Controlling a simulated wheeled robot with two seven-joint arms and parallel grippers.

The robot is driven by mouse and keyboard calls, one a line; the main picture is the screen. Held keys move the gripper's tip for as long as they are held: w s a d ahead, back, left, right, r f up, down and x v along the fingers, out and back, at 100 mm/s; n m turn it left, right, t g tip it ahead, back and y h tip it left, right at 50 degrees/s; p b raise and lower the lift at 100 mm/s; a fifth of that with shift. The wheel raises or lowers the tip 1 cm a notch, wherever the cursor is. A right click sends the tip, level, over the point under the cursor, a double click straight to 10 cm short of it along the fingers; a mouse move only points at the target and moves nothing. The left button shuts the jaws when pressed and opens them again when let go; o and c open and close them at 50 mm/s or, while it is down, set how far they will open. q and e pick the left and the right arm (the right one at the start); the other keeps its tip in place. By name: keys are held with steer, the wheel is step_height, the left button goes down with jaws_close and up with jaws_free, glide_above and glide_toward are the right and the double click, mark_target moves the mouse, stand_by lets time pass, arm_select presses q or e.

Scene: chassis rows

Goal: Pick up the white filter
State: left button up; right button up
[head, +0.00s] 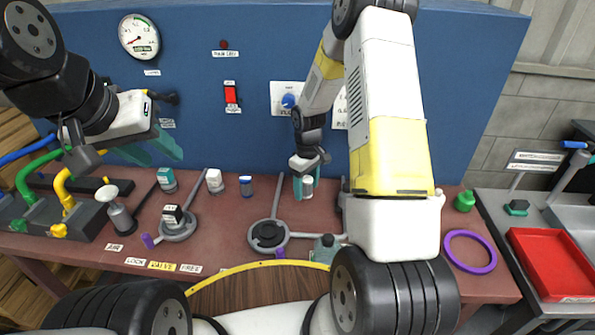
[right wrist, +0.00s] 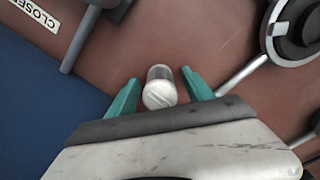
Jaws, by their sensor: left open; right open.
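The white filter is a small cylinder with a pale ridged top and a greyer side. It shows in the right wrist view (right wrist: 159,90) between the fingertips of my right gripper (right wrist: 160,92). In the head view the filter (head: 307,186) stands on the red-brown bench below my right gripper (head: 306,183). The two teal fingers are open, one on each side of it, with a visible gap at both sides. My left gripper (head: 160,148) is open and empty, in front of the blue panel at the left.
Similar small cylinders, one white (head: 214,182), one blue (head: 246,187) and one teal-topped (head: 167,181), stand left of the filter. A round grey fixture with a rod (head: 268,236) is nearby. A purple ring (head: 469,252) and red tray (head: 553,264) lie right.

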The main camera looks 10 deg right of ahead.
mark_target(307, 178)
jaws_close()
stand_by(0.4)
steer(key=shift+r, duration=0.65)
step_height(307, 178, up, 2)
steer(key=shift+r, duration=0.1)
steer(key=s+d, duration=0.2)
steer(key=s, duration=0.3)
steer(key=s+d+r, duration=0.1)
steer(key=s, duration=0.4)
steer(key=s+d, duration=0.2)
steer(key=s, duration=0.3)
steer(key=shift+d+r, duration=0.25)
steer(key=shift+d, duration=0.1)
